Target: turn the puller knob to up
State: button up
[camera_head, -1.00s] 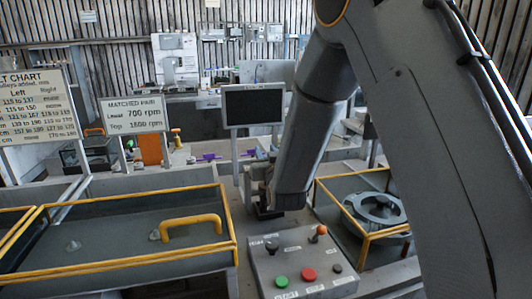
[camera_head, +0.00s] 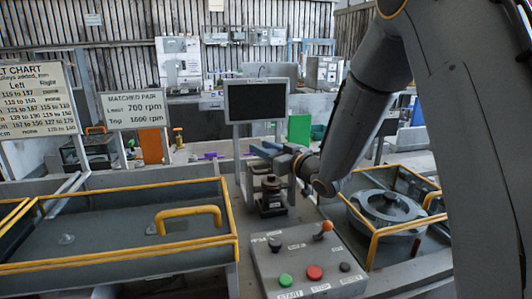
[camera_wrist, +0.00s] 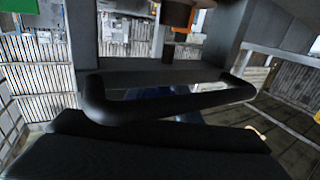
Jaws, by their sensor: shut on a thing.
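My gripper (camera_head: 268,153) reaches in from the right, low over a dark upright puller (camera_head: 271,197) behind the control box. Its fingers are shut at the puller's top, on what seems to be its knob. The fingers hide that knob, so its setting cannot be read. In the wrist view, the dark parts of my gripper (camera_wrist: 165,45) fill the middle, and an orange-brown block (camera_wrist: 178,14) shows between them at the top; I cannot tell whether it is held or behind.
The control box (camera_head: 330,262) in front has a black knob (camera_head: 275,243), an orange-tipped lever (camera_head: 325,228), and green and red buttons. A yellow-railed tray (camera_head: 110,262) is at left. A round grey housing (camera_head: 388,207) sits in a yellow-railed frame at right. A monitor (camera_head: 257,101) stands behind.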

aim_at(259, 162)
jog(key=n+g+y, duration=0.2)
jog(key=g, duration=0.1)
jog(key=s+n+g+y+b, duration=0.1)
jog(key=n+g+y, duration=0.1)
jog(key=n+g, duration=0.1)
jog(key=s+a+n+g+y, duration=0.1)
jog(key=n+g, duration=0.1)
jog(key=g, duration=0.1)
jog(key=shift+f+g+y, duration=0.1)
jog(key=shift+g+y, duration=0.3)
jog(key=n+g+b, duration=0.1)
jog(key=n+g, duration=0.1)
jog(key=g, duration=0.1)
jog(key=s+n+g+b, duration=0.1)
jog(key=n+g+b, duration=0.1)
jog(key=g, duration=0.2)
jog(key=shift+s+a+n, duration=0.1)
jog(key=shift+s+n, duration=0.1)
jog(key=shift+n, duration=0.2)
jog(key=shift+s+n+g+h+b, duration=0.25)
jog(key=shift+n+g+b, duration=0.35)
jog(key=shift+g, duration=0.35)
jog(key=shift+s+n+g+h+b, duration=0.25)
jog(key=shift+n+g+b, duration=0.15)
jog(key=shift+n+g, duration=0.45)
jog(key=shift+g, duration=0.3)
jog(key=shift+r, duration=0.2)
jog(key=o, duration=1.1)
jog(key=shift+c, duration=0.2)
